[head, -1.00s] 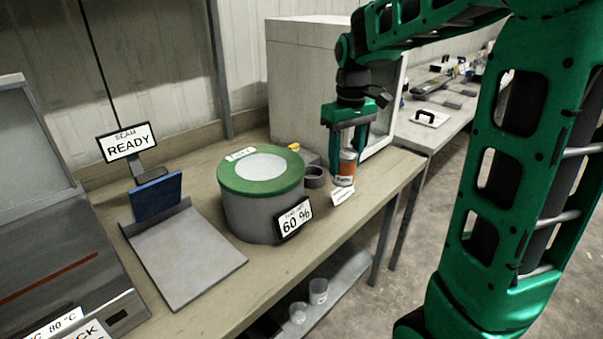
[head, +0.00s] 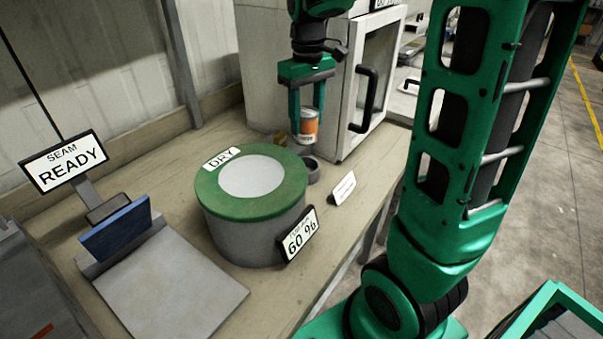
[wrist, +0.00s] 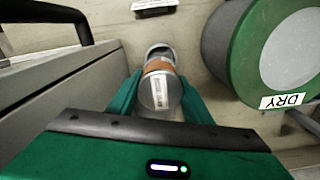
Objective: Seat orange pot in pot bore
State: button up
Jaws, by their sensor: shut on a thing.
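The orange pot (head: 309,127) is a small can with a wide orange band and pale ends. My gripper (head: 308,136) is shut on its sides and holds it upright above the bench. The pot bore looks to be the short dark grey ring (head: 312,171) on the bench, just below the pot in the head view. A gap shows between the pot's bottom and the ring. In the wrist view the pot (wrist: 158,92) sits between the fingers (wrist: 160,82), and the grey ring (wrist: 158,49) shows partly past its far end. Exact alignment cannot be told.
A green-topped grey drum (head: 228,207) marked DRY stands close left of the ring, with a 60 % sign (head: 299,237). A pale cabinet (head: 345,110) with a black handle stands right behind.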

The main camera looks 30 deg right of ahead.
notch_tip(320, 180, down, 10)
jog(key=shift+a, duration=0.1)
jog(key=o, duration=1.3)
jog(key=shift+c, duration=0.2)
notch_tip(320, 180, up, 11)
jog(key=shift+r, duration=0.1)
jog(key=shift+s+r, duration=0.1)
jog(key=shift+r, duration=0.35)
jog(key=s+d+f+m, duration=0.2)
jog(key=s+f+m, duration=0.1)
jog(key=s, duration=1)
jog(key=s+d+f+m, duration=0.1)
jog(key=s+f+m, duration=0.3)
jog(key=s, duration=0.9)
jog(key=shift+d+f+m, duration=0.15)
jog(key=shift+d+m, duration=0.2)
jog(key=shift+m, duration=0.05)
